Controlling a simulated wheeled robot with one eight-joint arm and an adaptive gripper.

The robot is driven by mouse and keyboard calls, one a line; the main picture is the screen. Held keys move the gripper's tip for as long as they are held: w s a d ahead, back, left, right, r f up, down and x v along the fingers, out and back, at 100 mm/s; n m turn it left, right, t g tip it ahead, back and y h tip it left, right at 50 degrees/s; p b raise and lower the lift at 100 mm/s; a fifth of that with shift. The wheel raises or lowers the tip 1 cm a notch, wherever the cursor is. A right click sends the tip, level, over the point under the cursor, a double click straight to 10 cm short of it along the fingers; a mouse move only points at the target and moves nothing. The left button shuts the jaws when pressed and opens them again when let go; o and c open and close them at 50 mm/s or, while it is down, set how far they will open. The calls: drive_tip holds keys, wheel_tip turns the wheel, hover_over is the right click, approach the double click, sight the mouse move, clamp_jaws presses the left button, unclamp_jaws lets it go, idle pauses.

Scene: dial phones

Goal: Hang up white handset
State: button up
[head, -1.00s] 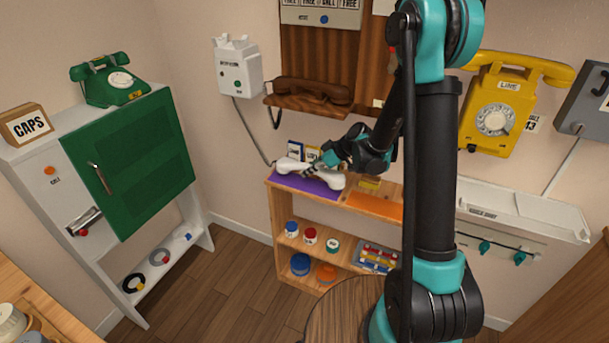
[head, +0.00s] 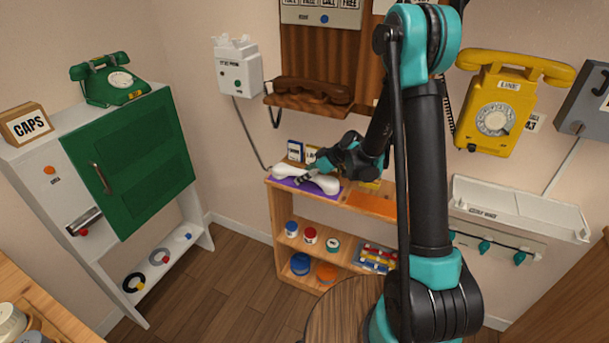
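The white handset (head: 326,184) lies on or just above a purple mat (head: 291,187) on top of the wooden shelf. My gripper (head: 312,173) is at the middle of the handset, its fingers reaching down around the grip. Whether the fingers are closed on it is too small to tell. The white wall phone (head: 237,68) hangs to the upper left, with an empty cradle on top. Its grey cord (head: 247,133) runs down to the shelf near the handset's left end.
A brown handset (head: 308,90) rests on a wooden ledge above the shelf. A yellow phone (head: 495,118) hangs at the right. A green phone (head: 108,80) stands on a cabinet at the left. Small boxes (head: 295,151) stand behind the handset.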

drive_tip(key=shift+f, duration=0.1)
drive_tip(key=s+a+v, duration=0.1)
drive_tip(key=v, duration=1.6)
drive_tip(key=s+d+f+m+h, duration=0.2)
drive_tip(key=s+d+m+h, duration=0.2)
drive_tip(key=s+d+m, duration=0.3)
drive_tip(key=s+d+f+m+t+h, duration=0.1)
drive_tip(key=s+d+f+m+h, duration=0.2)
drive_tip(key=s+d+m, duration=0.4)
drive_tip(key=s+d+h, duration=0.1)
drive_tip(key=s+d, duration=0.1)
drive_tip(key=s, duration=0.6)
drive_tip(key=shift+s+d+f, duration=0.15)
drive_tip(key=shift+s+d, duration=0.15)
drive_tip(key=shift+s, duration=0.1)
drive_tip(key=shift+o, duration=0.4)
